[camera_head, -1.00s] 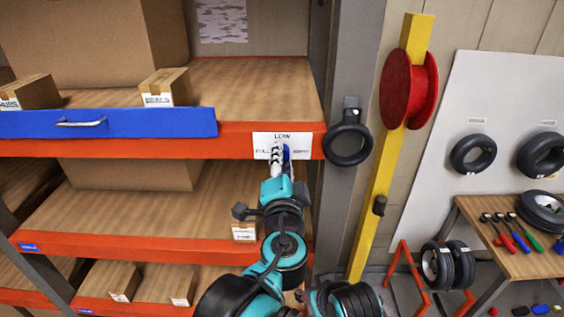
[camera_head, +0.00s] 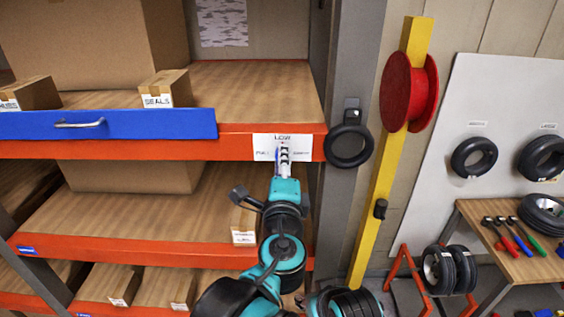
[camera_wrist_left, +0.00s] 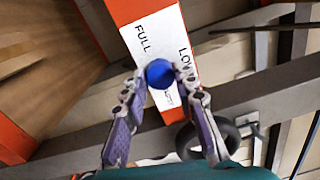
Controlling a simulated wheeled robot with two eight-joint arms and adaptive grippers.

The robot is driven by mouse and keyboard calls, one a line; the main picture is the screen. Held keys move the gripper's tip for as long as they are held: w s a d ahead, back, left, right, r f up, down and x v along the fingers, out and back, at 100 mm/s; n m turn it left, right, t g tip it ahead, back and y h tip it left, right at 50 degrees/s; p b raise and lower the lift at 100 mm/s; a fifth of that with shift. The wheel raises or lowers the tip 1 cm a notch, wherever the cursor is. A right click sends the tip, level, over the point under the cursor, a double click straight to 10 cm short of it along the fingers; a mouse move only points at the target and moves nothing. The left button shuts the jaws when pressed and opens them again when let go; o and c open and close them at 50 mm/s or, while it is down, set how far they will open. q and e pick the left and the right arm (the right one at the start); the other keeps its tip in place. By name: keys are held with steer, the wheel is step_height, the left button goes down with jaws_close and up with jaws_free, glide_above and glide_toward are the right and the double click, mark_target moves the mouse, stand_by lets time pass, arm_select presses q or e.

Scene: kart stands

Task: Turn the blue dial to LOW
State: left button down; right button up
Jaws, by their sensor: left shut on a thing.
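The blue dial (camera_wrist_left: 159,73) is a round knob on a white label plate (camera_wrist_left: 150,35) on the orange shelf edge. In the left wrist view the plate reads FULL and LOW, with a third word partly hidden by a finger. My left gripper (camera_wrist_left: 154,80) is shut on the dial, one finger on each side. In the head view the gripper (camera_head: 283,154) covers most of the dial, and the plate (camera_head: 262,143) shows LOW at its top. I cannot see a pointer mark on the dial. My right gripper is not in view.
A black ring (camera_head: 348,146) hangs on the grey post just right of the plate. A blue drawer front (camera_head: 160,124) lies to the left. A yellow post (camera_head: 383,180) carries a red reel (camera_head: 397,90).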

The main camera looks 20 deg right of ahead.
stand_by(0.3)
arm_select(q)
steer(key=c, duration=1.2)
jaws_free()
steer(key=shift+s, duration=0.1)
steer(key=v, duration=1.1)
steer(key=shift+s+a, duration=0.15)
steer(key=shift+s, duration=0.25)
